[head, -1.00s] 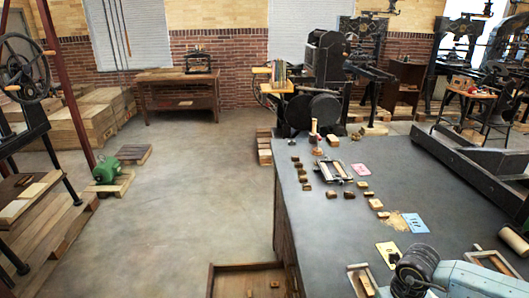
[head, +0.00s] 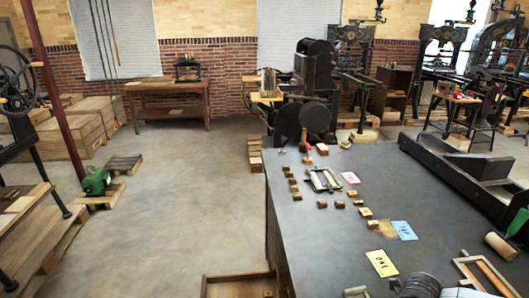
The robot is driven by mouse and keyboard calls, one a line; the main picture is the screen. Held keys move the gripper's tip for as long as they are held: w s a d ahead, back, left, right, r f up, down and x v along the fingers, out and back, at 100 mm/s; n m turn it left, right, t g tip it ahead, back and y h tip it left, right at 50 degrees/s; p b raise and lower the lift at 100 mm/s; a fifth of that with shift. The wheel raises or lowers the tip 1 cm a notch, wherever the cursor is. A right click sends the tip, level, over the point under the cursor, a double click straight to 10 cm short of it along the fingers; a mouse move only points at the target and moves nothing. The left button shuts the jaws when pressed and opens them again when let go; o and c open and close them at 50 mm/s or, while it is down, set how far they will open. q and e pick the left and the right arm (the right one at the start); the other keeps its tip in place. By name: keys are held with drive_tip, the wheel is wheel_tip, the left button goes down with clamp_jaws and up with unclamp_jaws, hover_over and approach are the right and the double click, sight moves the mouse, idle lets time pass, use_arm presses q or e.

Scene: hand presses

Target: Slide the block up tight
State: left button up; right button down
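Several small wooden blocks lie on the dark grey bench top (head: 300,235), some in a line along its left side, such as one block (head: 294,189), and others nearer the middle, such as another block (head: 322,204). I cannot tell which one the task means. A small metal-edged frame (head: 323,181) with pale strips in it lies between these blocks. Part of my arm shows at the bottom edge; neither gripper's fingers are in view.
A yellow card (head: 382,263), a blue card (head: 403,230) and a pink card (head: 350,178) lie on the bench. A wooden tray (head: 484,276) and a roller (head: 502,246) are at the right. A long black press bed (head: 455,178) lies along the right side.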

drive_tip(key=shift+s, duration=0.35)
idle(0.5)
drive_tip(key=c, duration=2.1)
unclamp_jaws()
drive_tip(key=o, duration=0.9)
drive_tip(key=shift+c, duration=0.2)
wheel_tip(320, 180, up, 5)
drive_tip(key=p, duration=0.4)
drive_tip(key=shift+w+f, duration=0.1)
drive_tip(key=shift+f, duration=0.1)
wheel_tip(320, 180, up, 2)
drive_tip(key=shift+r+p, duration=0.2)
drive_tip(key=shift+p, duration=0.3)
